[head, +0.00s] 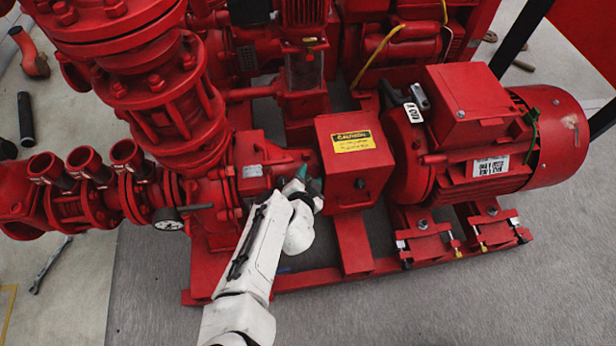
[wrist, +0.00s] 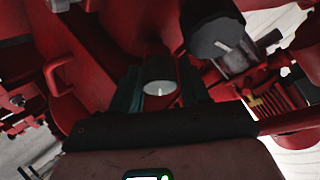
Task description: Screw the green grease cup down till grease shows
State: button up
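In the wrist view, a short round cap (wrist: 159,88) with a pale grey top and a small white mark stands between the two dark teal fingers of my gripper (wrist: 160,80). The fingers lie close along both its sides; whether they touch it is not clear. Its side is in shadow, so I cannot make out a green colour. A second, larger dark cap (wrist: 215,38) with a grey top and white mark is up and to the right, outside the fingers. In the head view, my gripper (head: 300,178) is at the pump's bearing housing, a teal-green patch showing at its end. No grease is visible.
A red coupling guard (head: 354,185) with a yellow caution label stands just right of my gripper. The red motor (head: 490,130) is further right. The red pump casing (head: 205,180) and a gauge (head: 168,219) are on the left. Grey floor (head: 440,300) is open in front.

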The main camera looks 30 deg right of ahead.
jog(key=p+v, duration=0.3)
jog(key=v, duration=0.7)
jog(key=shift+s+a, duration=0.3)
jog(key=shift+r, duration=0.1)
